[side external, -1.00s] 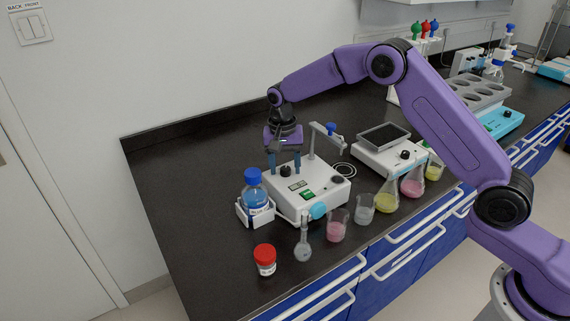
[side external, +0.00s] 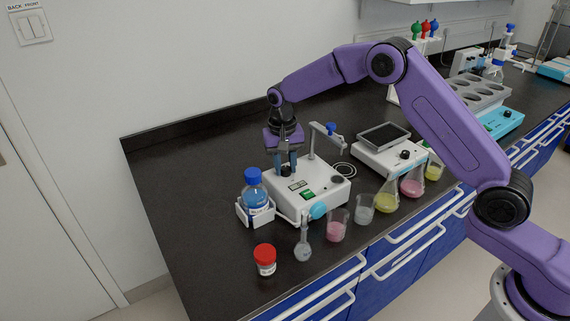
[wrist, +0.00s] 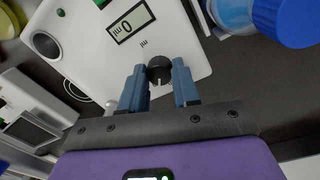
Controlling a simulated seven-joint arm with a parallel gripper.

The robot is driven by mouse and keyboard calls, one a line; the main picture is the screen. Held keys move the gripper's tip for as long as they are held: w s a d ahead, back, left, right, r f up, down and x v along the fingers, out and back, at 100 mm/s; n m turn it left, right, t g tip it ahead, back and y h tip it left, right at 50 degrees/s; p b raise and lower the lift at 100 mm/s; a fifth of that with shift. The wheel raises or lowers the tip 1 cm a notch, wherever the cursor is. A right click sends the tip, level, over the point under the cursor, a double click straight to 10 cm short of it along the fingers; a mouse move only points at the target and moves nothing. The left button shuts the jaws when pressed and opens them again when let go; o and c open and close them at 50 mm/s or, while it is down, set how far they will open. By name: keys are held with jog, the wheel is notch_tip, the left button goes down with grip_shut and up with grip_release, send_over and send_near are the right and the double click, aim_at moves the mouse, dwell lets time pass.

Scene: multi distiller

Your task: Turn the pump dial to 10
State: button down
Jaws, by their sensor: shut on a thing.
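The white pump unit (side external: 330,196) stands on the dark bench in the side view, and part of its top (wrist: 80,50) fills the upper left of the wrist view. Its black dial (wrist: 160,69) sits near the unit's edge, beside a small display (wrist: 131,22) that appears to read 0 ml, seen rotated. My gripper (side external: 286,168) points down over the dial. In the wrist view its blue fingers (wrist: 160,78) stand on either side of the dial, shut on it. In the side view the fingers partly hide the dial.
A blue-capped bottle (side external: 254,190) in a white holder stands left of the pump. A round flask (side external: 303,245), beakers and flasks of coloured liquid line the front. A white stirrer-like device (side external: 385,150) stands to the right. The bench behind and left is clear.

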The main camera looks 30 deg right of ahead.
aim_at(283, 170)
jog(key=n, duration=0.6)
jog(key=shift+r+n, duration=0.1)
jog(key=shift+n, duration=0.2)
dwell(0.4)
jog(key=c, duration=0.8)
grip_release()
jog(key=r, duration=1.7)
jog(key=shift+s+a+r, duration=0.15)
jog(key=shift+a, duration=0.25)
